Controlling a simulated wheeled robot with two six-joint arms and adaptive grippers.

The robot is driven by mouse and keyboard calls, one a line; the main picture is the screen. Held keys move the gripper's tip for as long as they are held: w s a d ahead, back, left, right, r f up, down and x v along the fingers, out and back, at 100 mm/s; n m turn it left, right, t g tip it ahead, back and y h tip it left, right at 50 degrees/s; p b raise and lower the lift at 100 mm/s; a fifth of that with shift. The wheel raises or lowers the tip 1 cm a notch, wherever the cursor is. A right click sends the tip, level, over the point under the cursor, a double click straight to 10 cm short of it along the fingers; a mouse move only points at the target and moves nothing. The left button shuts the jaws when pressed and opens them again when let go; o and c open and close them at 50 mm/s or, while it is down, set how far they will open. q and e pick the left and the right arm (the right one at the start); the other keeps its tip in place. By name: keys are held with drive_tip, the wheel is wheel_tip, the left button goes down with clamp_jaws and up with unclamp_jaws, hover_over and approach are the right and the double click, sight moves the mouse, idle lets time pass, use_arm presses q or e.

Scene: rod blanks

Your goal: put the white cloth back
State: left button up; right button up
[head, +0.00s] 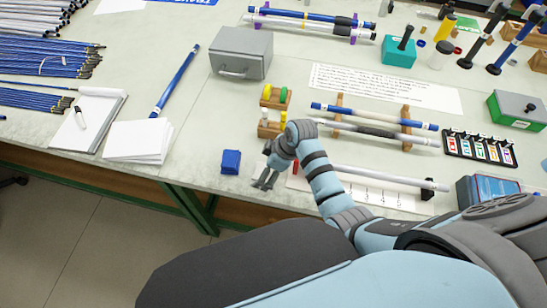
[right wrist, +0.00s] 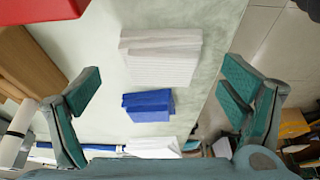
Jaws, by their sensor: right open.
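The white cloth (right wrist: 160,58) is a folded, ribbed pad lying flat on the pale bench top, seen between my fingers in the right wrist view. In the head view the blue cloth (head: 231,161) lies near the bench's front edge, left of my right gripper (head: 264,184). I cannot clearly make out the white cloth in the head view. My right gripper is open and empty above the cloths, its fingers (right wrist: 162,88) wide apart and not touching the white cloth. My left gripper is not in view.
White papers (head: 138,142) and a blue rod (head: 176,80) lie to the left. A grey box (head: 240,54) stands farther back.

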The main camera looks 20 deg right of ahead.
drive_tip(key=p+v, duration=0.1)
drive_tip(key=v, duration=0.8)
drive_tip(key=shift+d+r+p, duration=0.15)
drive_tip(key=shift+r+p, duration=0.2)
drive_tip(key=shift+s, duration=0.1)
